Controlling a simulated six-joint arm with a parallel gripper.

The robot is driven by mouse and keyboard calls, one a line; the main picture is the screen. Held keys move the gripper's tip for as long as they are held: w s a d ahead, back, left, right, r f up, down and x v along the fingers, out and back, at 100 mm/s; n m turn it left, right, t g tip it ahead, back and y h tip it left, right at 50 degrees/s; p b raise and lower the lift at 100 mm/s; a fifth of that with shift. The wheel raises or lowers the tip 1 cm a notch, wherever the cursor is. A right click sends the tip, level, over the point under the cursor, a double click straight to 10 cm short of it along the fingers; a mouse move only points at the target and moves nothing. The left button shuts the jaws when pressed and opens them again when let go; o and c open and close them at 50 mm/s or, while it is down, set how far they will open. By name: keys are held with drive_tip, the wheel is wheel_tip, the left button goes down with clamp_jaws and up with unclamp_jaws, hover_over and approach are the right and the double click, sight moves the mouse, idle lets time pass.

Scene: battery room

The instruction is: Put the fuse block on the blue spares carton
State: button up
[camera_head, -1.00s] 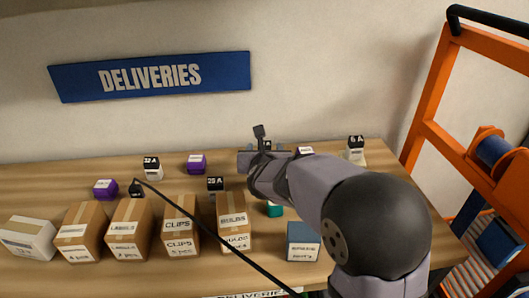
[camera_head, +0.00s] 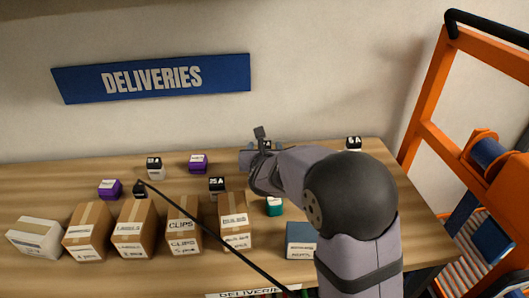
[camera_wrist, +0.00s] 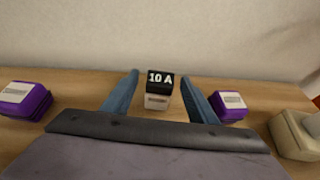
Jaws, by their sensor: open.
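A small block with a black top marked 10 A and a pale lower part (camera_wrist: 160,90) stands between the blue fingers of my gripper (camera_wrist: 159,77) in the wrist view. The fingers are open, one on each side, with gaps showing. In the head view my gripper (camera_head: 262,146) is over the back of the table and largely hides this block. The blue carton (camera_head: 301,236) stands at the table's front right, partly covered by my arm. Its visible top looks bare.
Similar black-topped blocks stand at left (camera_head: 155,168), centre (camera_head: 217,187) and back right (camera_head: 353,145). Purple blocks (camera_wrist: 22,100) and (camera_wrist: 229,106) flank the gripper. A teal block (camera_head: 274,207) is behind the blue carton. Brown cartons (camera_head: 134,230) line the front left.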

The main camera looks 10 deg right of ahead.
sight(265, 143)
drive_tip(key=shift+p+x, duration=0.8)
drive_tip(key=shift+x, duration=1.8)
drive_tip(key=c, duration=1.2)
